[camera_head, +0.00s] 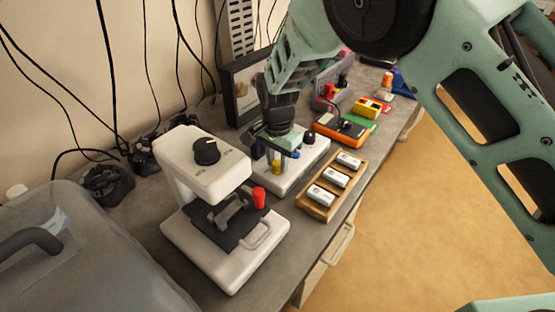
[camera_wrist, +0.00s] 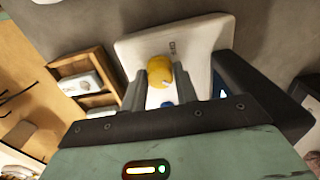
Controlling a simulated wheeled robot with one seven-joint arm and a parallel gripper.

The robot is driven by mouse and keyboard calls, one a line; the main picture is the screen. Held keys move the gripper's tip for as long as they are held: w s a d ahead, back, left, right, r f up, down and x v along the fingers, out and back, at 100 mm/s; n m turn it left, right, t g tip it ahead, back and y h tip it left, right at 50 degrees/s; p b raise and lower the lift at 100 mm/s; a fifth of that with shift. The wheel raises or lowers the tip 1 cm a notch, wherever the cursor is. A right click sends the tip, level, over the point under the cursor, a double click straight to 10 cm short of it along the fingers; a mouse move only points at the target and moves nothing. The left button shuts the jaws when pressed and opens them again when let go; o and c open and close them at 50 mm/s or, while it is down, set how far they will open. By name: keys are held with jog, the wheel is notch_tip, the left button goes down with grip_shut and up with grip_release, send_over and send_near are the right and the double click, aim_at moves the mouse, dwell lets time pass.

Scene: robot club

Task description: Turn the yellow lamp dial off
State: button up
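The yellow dial (camera_wrist: 160,71) sits on a white panel (camera_wrist: 203,36) in the wrist view, with small dark lettering beside it. My gripper (camera_wrist: 160,76) has its two fingers apart, one on each side of the dial. Whether they press on it or only straddle it I cannot tell. A blue knob (camera_wrist: 167,103) shows between the fingers, partly hidden. In the head view my gripper (camera_head: 278,167) points down over the white box (camera_head: 290,182) and covers part of it. The blue knob (camera_head: 295,154) and a black knob (camera_head: 310,138) also show on that box.
A white device with a black dial (camera_head: 206,151) and red-tipped lever stands at front left. A wooden tray (camera_head: 317,211) of white blocks lies close right of the box. An orange device (camera_head: 338,130) is behind. A dark frame (camera_head: 243,88) stands by the wall.

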aim_at(277, 163)
jog(key=shift+n, duration=0.3)
jog(key=n+b, duration=0.1)
jog(key=n, duration=0.2)
jog(key=shift+n, duration=0.4)
jog(key=n+b, duration=0.1)
jog(key=n, duration=0.3)
jog(key=n+b, duration=0.1)
jog(key=n, duration=0.4)
jog(key=shift+n, duration=2.2)
jog(key=o, duration=1)
jog(key=shift+c, duration=0.2)
notch_tip(277, 163, up, 18)
jog(key=b, duration=0.3)
jog(key=shift+f, duration=0.25)
